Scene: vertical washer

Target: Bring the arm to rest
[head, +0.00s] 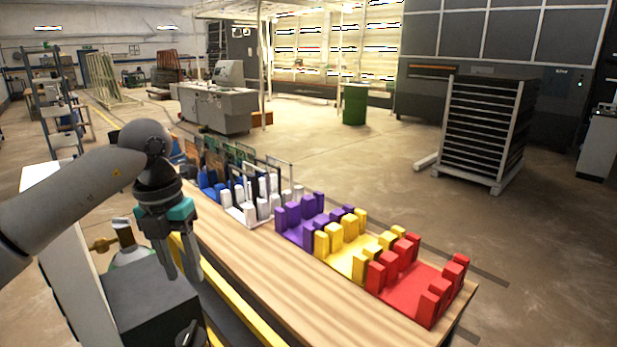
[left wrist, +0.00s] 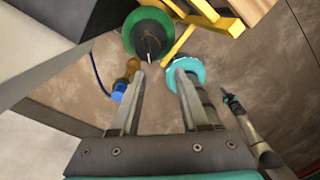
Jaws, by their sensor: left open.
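My left arm comes in from the left in the head view. Its gripper (head: 182,268) hangs fingers down beside the near edge of the wooden table (head: 235,262), clear of the coloured racks. In the left wrist view the two fingers of this gripper (left wrist: 168,92) stand apart with nothing held between them. Below them are a green round thing (left wrist: 147,33) and a teal disc (left wrist: 186,70) near the floor. My right gripper is not in view.
Red (head: 408,285), yellow (head: 345,262), purple (head: 292,237) and white racks (head: 246,213) line the table. Glass-like panels stand in the racks at its far end. A green barrel (head: 355,104) and a black shelf rack (head: 487,130) stand beyond. The floor between is open.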

